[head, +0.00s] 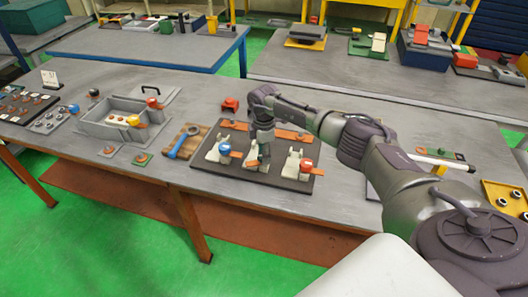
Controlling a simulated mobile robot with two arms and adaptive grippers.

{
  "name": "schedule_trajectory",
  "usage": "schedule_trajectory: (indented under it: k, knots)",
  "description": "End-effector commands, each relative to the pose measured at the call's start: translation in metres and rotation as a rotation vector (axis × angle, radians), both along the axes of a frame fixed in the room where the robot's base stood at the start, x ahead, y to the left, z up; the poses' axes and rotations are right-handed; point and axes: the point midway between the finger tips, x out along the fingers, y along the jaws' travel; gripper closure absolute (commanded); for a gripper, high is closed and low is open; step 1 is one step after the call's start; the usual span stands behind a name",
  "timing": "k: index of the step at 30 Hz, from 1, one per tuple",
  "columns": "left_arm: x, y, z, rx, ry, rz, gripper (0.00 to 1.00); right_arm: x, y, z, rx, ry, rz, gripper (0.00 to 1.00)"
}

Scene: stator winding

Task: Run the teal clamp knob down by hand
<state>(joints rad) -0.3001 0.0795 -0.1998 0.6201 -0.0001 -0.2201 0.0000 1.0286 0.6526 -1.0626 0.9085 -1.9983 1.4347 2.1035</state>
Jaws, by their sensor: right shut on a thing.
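A dark fixture board (205,166) lies near the front edge of the grey table, with three pale clamps in a row. My right gripper (263,150) points down over the middle clamp (252,160). It is shut on what I take to be the teal clamp knob, which its fingers mostly hide. The left clamp (213,154) has a blue knob (225,148) beside an orange strip. My left gripper is out of view.
A blue-handled tool (183,143) on a wooden block lies left of the board. A grey open box (108,126) with coloured knobs stands farther left. A red part (230,104) lies behind the board.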

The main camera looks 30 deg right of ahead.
Motion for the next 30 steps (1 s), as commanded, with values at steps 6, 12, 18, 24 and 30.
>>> schedule_trajectory:
  k: [6, 12, 18, 24, 30]
  knots:
    - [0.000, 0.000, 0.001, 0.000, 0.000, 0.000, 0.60, 0.005, -0.002, 0.007, -0.002, -0.016, -0.005, 0.90]
    - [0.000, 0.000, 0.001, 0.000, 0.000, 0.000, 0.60, 0.005, -0.003, 0.007, -0.002, -0.016, -0.004, 0.38]
    - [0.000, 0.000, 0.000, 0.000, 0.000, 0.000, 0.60, 0.003, -0.001, 0.004, 0.000, -0.009, -0.001, 0.31]
    - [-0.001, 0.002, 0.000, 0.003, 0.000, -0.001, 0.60, 0.002, -0.001, 0.006, -0.001, -0.007, -0.001, 0.31]
    - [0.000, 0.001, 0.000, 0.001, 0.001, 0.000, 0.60, 0.003, -0.001, 0.034, -0.001, -0.010, 0.001, 0.31]
